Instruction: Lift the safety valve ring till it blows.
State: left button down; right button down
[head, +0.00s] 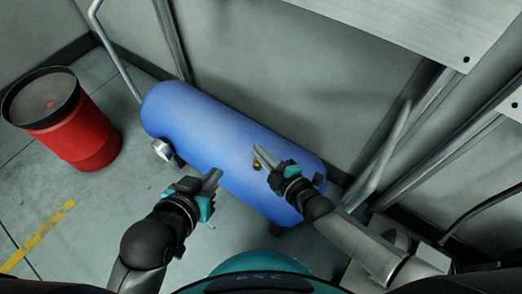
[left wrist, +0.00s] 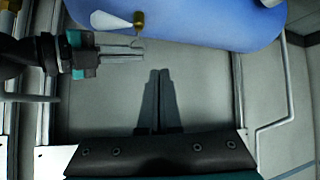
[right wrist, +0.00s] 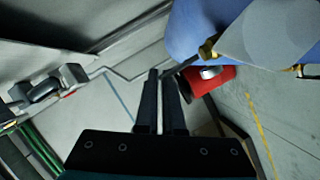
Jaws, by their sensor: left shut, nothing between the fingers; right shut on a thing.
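The blue tank (head: 205,130) lies on its side across the middle of the head view. The brass safety valve (head: 257,165) sticks out of its side. In the left wrist view the valve (left wrist: 138,20) has a thin wire ring (left wrist: 138,43) at its end. My right gripper (head: 259,152) is shut on the ring beside the valve; its fingers also show in the left wrist view (left wrist: 128,51). In the right wrist view the valve (right wrist: 207,50) is just right of the fingertips. My left gripper (head: 217,176) is shut and empty, apart from the tank's front side.
A red drum (head: 75,125) stands on the floor at the left. A round fitting (head: 163,149) sticks out near the tank's left end. Grey frame bars (head: 390,150) and a metal panel (head: 420,30) are at the right.

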pick_arm(q)
jog(key=shift+s+a+f+g+y+p, duration=0.1)
jog(key=shift+s+a+g+y+p, duration=0.15)
jog(key=shift+s+a+g, duration=0.25)
jog(key=shift+s+a+g+y+p, duration=0.2)
jog(key=shift+a+g+y, duration=0.1)
jog(key=shift+a, duration=0.25)
pick_arm(e)
jog(key=shift+w+d+r, duration=0.1)
jog(key=shift+r, duration=0.3)
